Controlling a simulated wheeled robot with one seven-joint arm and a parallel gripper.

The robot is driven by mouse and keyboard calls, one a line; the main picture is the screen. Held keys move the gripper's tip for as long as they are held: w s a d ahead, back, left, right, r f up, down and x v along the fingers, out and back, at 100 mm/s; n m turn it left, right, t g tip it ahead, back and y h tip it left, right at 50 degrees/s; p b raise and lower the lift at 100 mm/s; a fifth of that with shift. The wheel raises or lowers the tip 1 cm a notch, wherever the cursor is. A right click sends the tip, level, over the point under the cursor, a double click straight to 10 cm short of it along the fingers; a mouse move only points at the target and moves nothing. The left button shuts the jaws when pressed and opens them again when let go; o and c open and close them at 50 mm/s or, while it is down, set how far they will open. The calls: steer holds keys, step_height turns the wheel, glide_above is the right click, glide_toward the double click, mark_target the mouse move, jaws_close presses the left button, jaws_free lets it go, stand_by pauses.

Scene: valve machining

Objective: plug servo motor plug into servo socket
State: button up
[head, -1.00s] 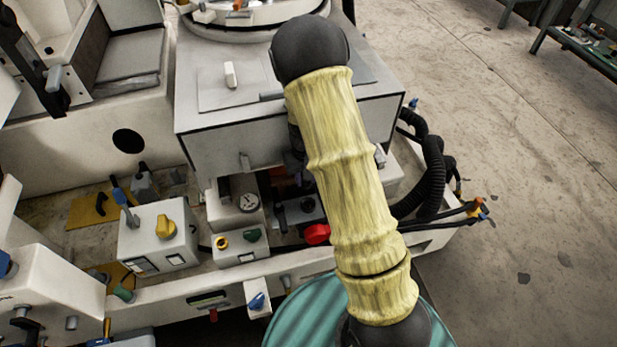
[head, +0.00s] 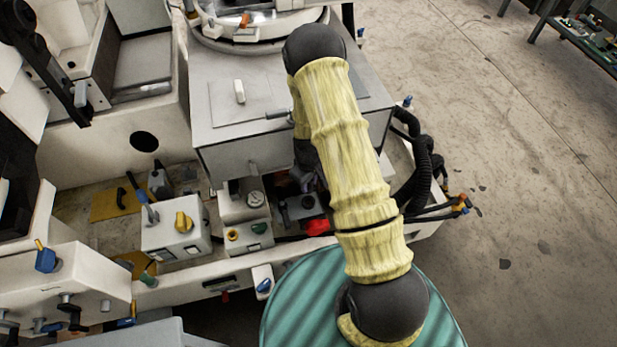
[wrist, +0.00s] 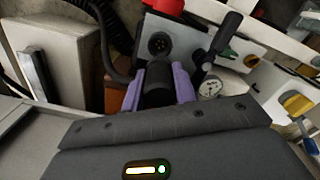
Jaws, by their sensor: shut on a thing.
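In the wrist view my gripper (wrist: 158,87), with purple fingers, is shut on a black cylindrical plug (wrist: 157,92). A round dark socket with pins (wrist: 159,43) sits on a light grey panel just beyond the plug. The plug's far end appears close to the socket but apart from it, and a little below it in the picture. In the head view my gripper (head: 304,180) is partly hidden by my yellow-sleeved arm, and the plug cannot be made out. The socket (head: 308,201) shows there as a small dark round on a box below the gripper.
A black lever (wrist: 222,38) stands right of the socket, with a pressure gauge (wrist: 209,88) beside it. A red knob (wrist: 165,5) is beyond the socket. Black corrugated hoses (head: 420,165) hang at the cabinet's right. The grey cabinet (head: 240,155) stands close behind my gripper.

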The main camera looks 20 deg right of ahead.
stand_by(0.3)
steer(key=shift+f+b, duration=2.05)
steer(key=shift+f, duration=0.9)
steer(key=shift+f+b, duration=0.85)
steer(key=shift+f, duration=0.6)
steer(key=o, duration=1.1)
steer(key=shift+c, duration=0.2)
steer(key=shift+r, duration=0.15)
step_height(320, 180, up, 17)
steer(key=shift+r+p, duration=0.1)
steer(key=shift+p, duration=0.4)
